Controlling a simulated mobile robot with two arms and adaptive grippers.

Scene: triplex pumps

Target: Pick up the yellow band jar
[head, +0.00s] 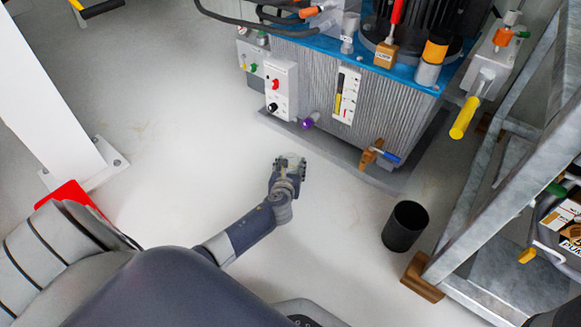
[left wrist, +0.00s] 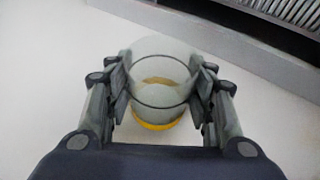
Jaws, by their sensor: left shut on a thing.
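The yellow band jar (left wrist: 160,72) is a clear glass cylinder with a yellow band low on it. In the left wrist view it sits between the two fingers of my left gripper (left wrist: 160,95), which is shut on it. In the head view my left gripper (head: 290,165) is over the pale floor in front of the pump unit, and the jar shows only as a small pale shape at the fingers. I cannot tell whether the jar touches the floor. My right gripper is in neither view.
The grey ribbed pump unit (head: 315,75) with a blue top stands just beyond the gripper. A brass valve with a blue handle (head: 384,155) sticks out low on it. A black bin (head: 405,226) and a metal frame (head: 480,200) stand at right.

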